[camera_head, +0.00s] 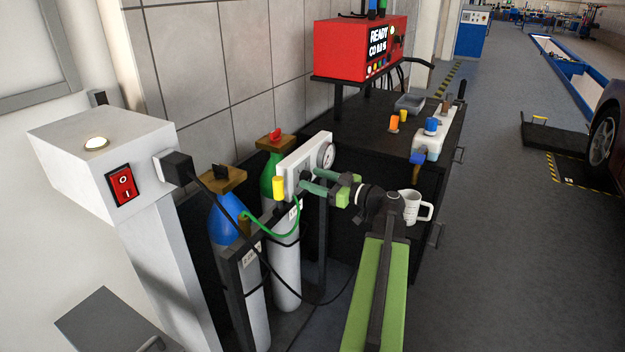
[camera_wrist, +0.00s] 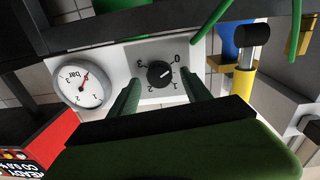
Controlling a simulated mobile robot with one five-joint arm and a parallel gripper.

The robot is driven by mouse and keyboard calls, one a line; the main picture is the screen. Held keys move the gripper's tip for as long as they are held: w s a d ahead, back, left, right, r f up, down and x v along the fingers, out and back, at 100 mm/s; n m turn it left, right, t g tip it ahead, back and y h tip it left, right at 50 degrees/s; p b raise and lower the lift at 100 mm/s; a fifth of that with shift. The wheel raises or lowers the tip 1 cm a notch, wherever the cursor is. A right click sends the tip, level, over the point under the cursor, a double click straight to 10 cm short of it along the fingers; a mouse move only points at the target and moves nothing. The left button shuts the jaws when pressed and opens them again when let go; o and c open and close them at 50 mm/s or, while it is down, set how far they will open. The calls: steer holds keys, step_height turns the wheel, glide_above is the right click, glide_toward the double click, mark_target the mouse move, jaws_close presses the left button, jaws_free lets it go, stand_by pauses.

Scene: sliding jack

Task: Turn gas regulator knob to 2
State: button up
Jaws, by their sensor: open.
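The gas regulator is a pale box (camera_head: 291,177) with a round gauge (camera_head: 327,156) above the cylinders. In the wrist view its black knob (camera_wrist: 160,73) sits on a plate marked 0 to 3, seen upside down. The knob's white mark seems to point between 0 and 1, but it is small. The gauge (camera_wrist: 82,87) has a red needle. My gripper (camera_head: 312,180) is open in front of the regulator. In the wrist view its green fingers (camera_wrist: 161,80) stand either side of the knob, with gaps visible. The head view hides the knob.
Blue (camera_head: 228,218) and green-topped (camera_head: 287,262) cylinders stand below the regulator. A yellow-capped valve (camera_head: 278,188) and green hose are close by. A dark workbench (camera_head: 375,125) carries a red display unit (camera_head: 365,50).

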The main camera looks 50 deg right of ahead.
steer(key=shift+w+a, duration=0.1)
steer(key=shift+w, duration=0.4)
steer(key=shift+c, duration=0.5)
jaws_close()
steer(key=shift+a, duration=0.15)
steer(key=shift+m, duration=0.3)
